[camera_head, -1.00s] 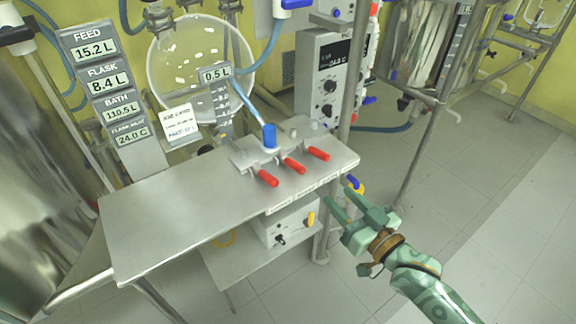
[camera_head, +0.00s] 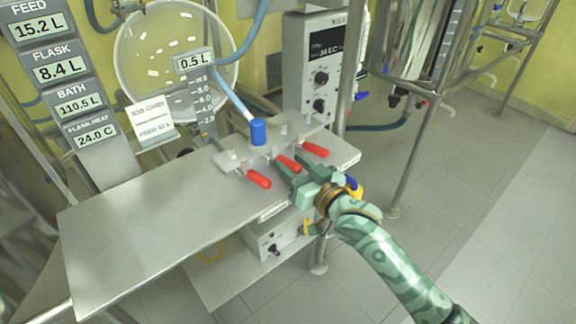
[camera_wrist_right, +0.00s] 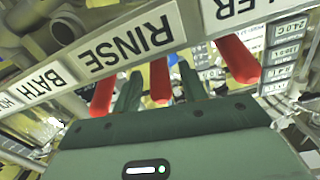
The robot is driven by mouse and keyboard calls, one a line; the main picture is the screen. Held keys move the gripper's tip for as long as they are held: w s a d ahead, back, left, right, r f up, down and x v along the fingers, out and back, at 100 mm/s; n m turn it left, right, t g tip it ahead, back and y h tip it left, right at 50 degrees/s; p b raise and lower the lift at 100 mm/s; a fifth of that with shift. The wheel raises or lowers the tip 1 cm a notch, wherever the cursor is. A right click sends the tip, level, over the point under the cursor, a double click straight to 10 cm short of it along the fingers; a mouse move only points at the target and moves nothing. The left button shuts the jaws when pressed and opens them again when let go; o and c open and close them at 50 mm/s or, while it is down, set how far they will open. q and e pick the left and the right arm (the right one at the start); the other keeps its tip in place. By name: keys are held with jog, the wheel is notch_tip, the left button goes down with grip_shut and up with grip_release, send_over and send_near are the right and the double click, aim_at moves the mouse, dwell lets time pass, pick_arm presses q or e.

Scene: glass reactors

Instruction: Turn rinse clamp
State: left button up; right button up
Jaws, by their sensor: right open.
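Three red clamp handles stick out from a metal manifold at the bench's right end: a near one (camera_head: 258,179), a middle one (camera_head: 289,164) and a far one (camera_head: 315,150). My right gripper (camera_head: 290,167) is open at the middle handle, one finger on each side of it. In the right wrist view the middle handle (camera_wrist_right: 159,80) lies between the two green fingers (camera_wrist_right: 158,92), above the palm; contact cannot be told. A RINSE label (camera_wrist_right: 125,47) runs along the bench edge there. My left gripper is not in view.
The steel bench (camera_head: 150,225) is bare at left. A blue cap with a hose (camera_head: 258,132) stands behind the handles. A grey controller (camera_head: 316,75) and upright poles stand behind. A white box (camera_head: 272,237) sits below the bench. Open floor lies at right.

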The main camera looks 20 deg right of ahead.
jog(key=shift+w+a, duration=0.25)
jog(key=shift+w, duration=0.45)
